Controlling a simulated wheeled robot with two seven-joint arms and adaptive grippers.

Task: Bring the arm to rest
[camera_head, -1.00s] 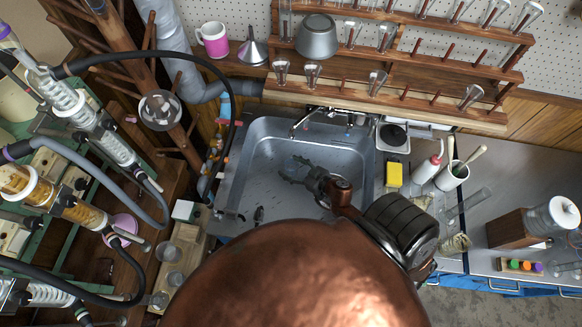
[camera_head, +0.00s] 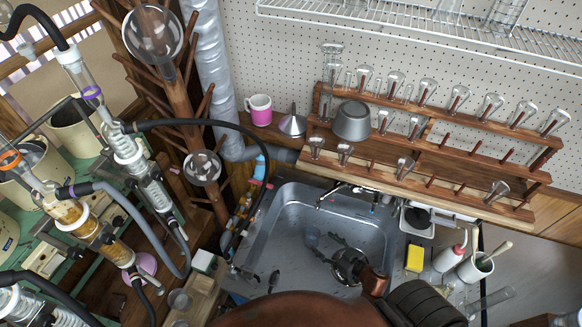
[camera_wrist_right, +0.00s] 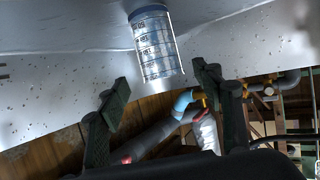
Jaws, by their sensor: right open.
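My right gripper (camera_head: 330,245) is over the sink (camera_head: 272,240) in the head view, its dark fingers small and partly hidden by my copper-coloured arm. In the right wrist view the two fingers (camera_wrist_right: 160,92) stand wide apart with nothing between their pads. A grey-blue shape near the fingers in the sink is too small to name surely. My left gripper is in no view.
A wooden drying rack (camera_head: 420,165) with glassware hangs behind the sink. Glass condensers (camera_head: 130,160) and hoses crowd the left. A yellow sponge (camera_head: 414,258), a white bottle (camera_head: 450,256) and a white pot (camera_head: 475,268) stand right of the sink.

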